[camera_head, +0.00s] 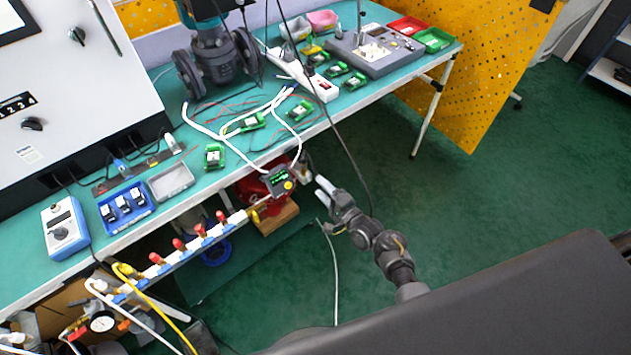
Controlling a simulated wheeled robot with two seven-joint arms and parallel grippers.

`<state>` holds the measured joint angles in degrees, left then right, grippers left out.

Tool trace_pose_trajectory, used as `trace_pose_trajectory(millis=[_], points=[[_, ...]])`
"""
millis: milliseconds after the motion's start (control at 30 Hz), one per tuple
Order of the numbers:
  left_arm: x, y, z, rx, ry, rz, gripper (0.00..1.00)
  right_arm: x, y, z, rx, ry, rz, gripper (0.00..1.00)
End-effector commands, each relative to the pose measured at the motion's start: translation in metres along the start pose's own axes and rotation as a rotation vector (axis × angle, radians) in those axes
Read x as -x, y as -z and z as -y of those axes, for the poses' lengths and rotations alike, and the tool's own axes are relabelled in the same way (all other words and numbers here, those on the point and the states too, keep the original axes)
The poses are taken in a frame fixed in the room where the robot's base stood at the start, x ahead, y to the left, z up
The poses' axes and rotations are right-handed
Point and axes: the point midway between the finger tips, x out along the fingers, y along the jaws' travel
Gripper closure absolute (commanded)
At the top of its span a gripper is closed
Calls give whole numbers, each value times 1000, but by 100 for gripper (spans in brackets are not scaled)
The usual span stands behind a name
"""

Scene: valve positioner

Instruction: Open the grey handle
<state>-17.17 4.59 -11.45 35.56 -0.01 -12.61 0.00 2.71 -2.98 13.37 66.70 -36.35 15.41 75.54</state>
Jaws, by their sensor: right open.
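My right gripper (321,190) is open and empty, in front of the bench's front edge, with its pale fingertips pointing up and left. Just left of it is a small dark device with a lit green display (278,180), next to a red rounded body (256,196) below the bench edge. A gap shows between fingers and device. I cannot clearly make out a grey handle; small parts between the device and the fingers are too small to tell. A rail of valves with red handles (178,244) runs along the bench front. My left gripper is not in view.
The green-topped bench (215,182) holds green circuit modules, white cables, a power strip (312,84) and a blue tray (126,206). A black cable hangs close to my right arm. A yellow perforated panel (455,85) stands behind. The green floor to the right is clear.

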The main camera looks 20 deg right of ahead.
Motion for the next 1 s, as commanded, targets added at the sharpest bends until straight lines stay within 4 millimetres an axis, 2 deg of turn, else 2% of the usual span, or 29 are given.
trace_pose_trajectory(millis=[100,333,500,1000], points=[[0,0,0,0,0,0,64,26,0,-1,1,-2,-2,42],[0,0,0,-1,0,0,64,56,0,0,1,-1,-1,42],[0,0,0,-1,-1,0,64,63,0,0,0,-1,0,42],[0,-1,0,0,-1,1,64,62,0,0,2,0,0,42]])
